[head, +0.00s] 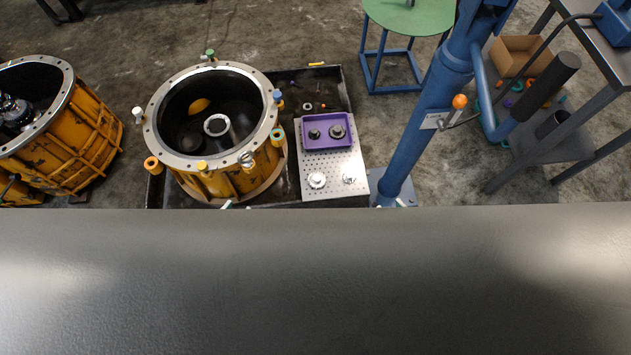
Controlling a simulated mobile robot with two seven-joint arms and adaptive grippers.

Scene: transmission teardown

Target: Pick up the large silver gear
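Two silver gear-like parts lie on the perforated metal plate: a left one (317,180) that looks slightly larger, and a right one (349,178). Two darker grey gear-like parts sit in the purple tray (346,146), a left one (314,133) and a right one (337,131). At this size I cannot tell for sure which is the large silver gear. A silver ring-shaped part (217,125) also shows inside the yellow round housing (231,183). Neither of my grippers is in view.
The perforated plate (331,166) stands beside the housing on a dark base (345,88). A blue hoist post (408,145) rises just right of it. A second yellow housing (75,142) is at left. A broad grey surface hides the lower picture.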

